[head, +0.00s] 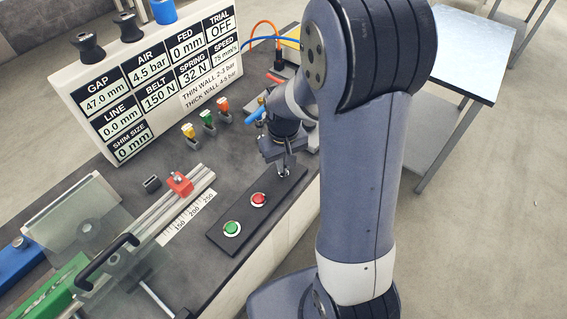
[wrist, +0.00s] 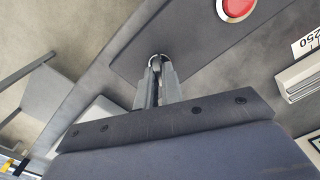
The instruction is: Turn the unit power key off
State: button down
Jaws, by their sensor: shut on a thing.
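The power key (wrist: 156,62) is a small metal piece on the dark control strip (head: 218,238). My gripper (head: 283,168) is above the right end of that strip and points down at the key. In the wrist view my gripper's fingers (wrist: 157,78) are closed together on the key. The fingers hide most of the key, so I cannot tell which way it is turned. The red button (head: 258,199) and the green button (head: 232,228) sit on the same strip, left of my gripper. The red button also shows in the wrist view (wrist: 238,8).
A readout board (head: 145,80) stands at the back of the bench. A rail with a red block (head: 180,183) and a scale lies left of the strip. Several small coloured levers (head: 208,118) stand behind. A clear guard with a black handle (head: 105,258) is at front left.

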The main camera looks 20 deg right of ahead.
jog(key=m+b, duration=0.1)
jog(key=m, duration=1.1)
jog(key=shift+m, duration=0.3)
dwell(0.4)
jog(key=c, duration=1.6)
grip_release()
jog(key=shift+o, duration=0.2)
jog(key=shift+r, duration=0.1)
notch_tip(320, 180, up, 11)
jog(key=shift+f, duration=0.2)
